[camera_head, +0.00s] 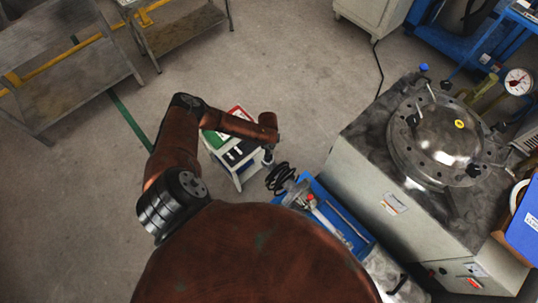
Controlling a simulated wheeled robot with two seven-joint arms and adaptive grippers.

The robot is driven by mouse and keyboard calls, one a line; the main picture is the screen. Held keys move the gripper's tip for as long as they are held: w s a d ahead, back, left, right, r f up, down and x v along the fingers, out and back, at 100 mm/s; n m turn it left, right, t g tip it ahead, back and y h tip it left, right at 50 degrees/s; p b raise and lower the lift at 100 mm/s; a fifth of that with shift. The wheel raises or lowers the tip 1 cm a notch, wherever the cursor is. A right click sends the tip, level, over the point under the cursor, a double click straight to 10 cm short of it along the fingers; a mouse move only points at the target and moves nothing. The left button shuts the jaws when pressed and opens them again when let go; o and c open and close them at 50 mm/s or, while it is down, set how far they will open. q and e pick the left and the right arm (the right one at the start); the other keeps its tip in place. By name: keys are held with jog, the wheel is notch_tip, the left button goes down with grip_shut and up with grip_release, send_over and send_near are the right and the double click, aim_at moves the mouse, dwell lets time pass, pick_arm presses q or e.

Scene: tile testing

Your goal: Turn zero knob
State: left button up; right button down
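I cannot tell which part is the zero knob. A steel pressure vessel with a round bolted lid (436,135) sits on a grey cabinet (375,195) at the right. Small black knobs or clamps show around its rim. A round dial gauge (518,82) stands behind it at the far right. A small red knob-like part (310,198) sits on metal fittings by a blue tray (355,238). My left arm reaches from the lower left, and its gripper (268,158) hangs above the edge of a small white stand, too small to tell open or shut. My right gripper is not in view.
The small white stand (247,178) carries green and red items. A black coiled cable (280,178) lies between it and the blue tray. Metal benches (60,60) stand at the upper left. A blue box (524,225) is at the right edge. The floor between is clear.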

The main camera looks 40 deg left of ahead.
pick_arm(q)
jog(key=shift+f+b, duration=0.45)
jog(key=shift+f, duration=1.4)
jog(key=shift+c, duration=0.6)
jog(key=c, duration=1)
jog(key=shift+c, duration=0.2)
